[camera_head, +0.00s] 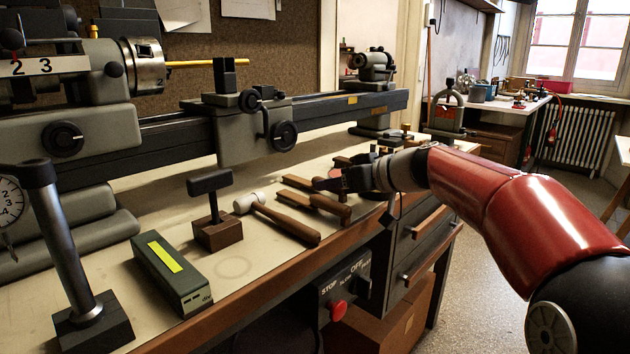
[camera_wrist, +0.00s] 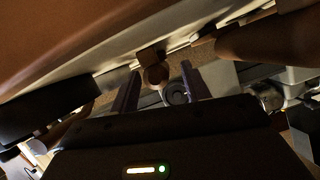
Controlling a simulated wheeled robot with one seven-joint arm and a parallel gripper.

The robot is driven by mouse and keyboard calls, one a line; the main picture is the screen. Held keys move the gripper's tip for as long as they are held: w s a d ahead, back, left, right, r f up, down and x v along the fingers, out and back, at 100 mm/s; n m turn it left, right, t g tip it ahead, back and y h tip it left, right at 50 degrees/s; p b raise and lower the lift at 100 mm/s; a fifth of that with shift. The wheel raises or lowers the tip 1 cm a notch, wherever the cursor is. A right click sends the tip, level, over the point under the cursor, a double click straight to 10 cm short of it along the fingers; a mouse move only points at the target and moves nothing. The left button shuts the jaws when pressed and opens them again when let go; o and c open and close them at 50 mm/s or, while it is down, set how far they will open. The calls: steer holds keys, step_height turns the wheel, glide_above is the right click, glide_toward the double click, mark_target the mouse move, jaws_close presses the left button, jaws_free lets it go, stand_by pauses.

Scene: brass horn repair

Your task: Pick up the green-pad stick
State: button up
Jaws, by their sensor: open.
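My gripper (camera_head: 340,180) is low over the front part of the bench, by several brown wooden sticks. In the wrist view its two fingers are apart, with the open gap (camera_wrist: 160,82) between them. A brown round-ended piece (camera_wrist: 155,75) shows in that gap; I cannot tell whether a finger touches it. In the head view one wooden stick (camera_head: 318,203) lies just left of the gripper. A small reddish patch shows at the fingertips. I cannot make out a green pad on any stick, so I cannot tell which is the green-pad stick; the gripper hides part of the group.
A wooden-handled mallet (camera_head: 285,220) lies left of the sticks. A black T-shaped stand on a wooden block (camera_head: 218,232) and a green box (camera_head: 170,275) with a yellow strip stand farther left. A grey lathe (camera_head: 250,125) runs along the back.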

steer(key=shift+w+a+f, duration=0.2)
steer(key=shift+w+a, duration=0.05)
steer(key=shift+a, duration=0.15)
jaws_close()
steer(key=shift+r, duration=0.15)
